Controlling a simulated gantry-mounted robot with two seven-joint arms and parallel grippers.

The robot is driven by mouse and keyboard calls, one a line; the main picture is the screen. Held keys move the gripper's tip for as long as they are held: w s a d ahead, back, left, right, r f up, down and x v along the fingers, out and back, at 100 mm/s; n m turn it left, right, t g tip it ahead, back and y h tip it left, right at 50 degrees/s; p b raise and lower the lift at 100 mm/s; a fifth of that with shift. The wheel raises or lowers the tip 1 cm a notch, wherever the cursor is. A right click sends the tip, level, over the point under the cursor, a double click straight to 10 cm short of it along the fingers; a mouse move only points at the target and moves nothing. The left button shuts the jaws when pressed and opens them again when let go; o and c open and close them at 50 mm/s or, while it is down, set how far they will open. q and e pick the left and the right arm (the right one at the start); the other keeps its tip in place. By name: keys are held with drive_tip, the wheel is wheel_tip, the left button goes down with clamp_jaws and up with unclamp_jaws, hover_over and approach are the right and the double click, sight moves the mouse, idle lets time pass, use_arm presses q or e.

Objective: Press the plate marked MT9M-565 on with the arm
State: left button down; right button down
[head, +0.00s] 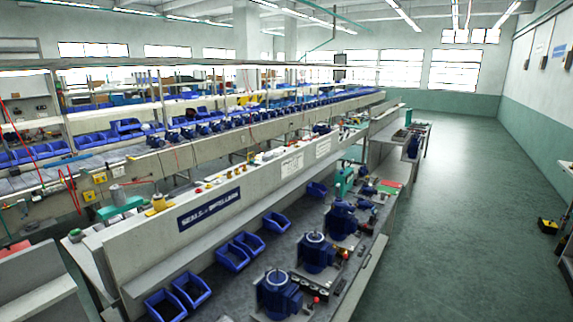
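No plate with a readable MT9M-565 marking shows in the head view. Several blue pump or motor bodies stand in a row along the right side of the near bench. The nearest body (277,296) is at the bottom. A second body (316,255) and a third body (341,219) stand farther back. Small parts lie on the bench beside them, too small to identify. Neither of my grippers is in view.
The near bench (250,268) has a sign panel (209,209) reading "SEALS & IMPELLERS" and blue bins (232,257). A long line of blue units (203,129) runs behind it. A wide green floor aisle (470,200) is clear at right. A yellow-black object (547,225) stands by the wall.

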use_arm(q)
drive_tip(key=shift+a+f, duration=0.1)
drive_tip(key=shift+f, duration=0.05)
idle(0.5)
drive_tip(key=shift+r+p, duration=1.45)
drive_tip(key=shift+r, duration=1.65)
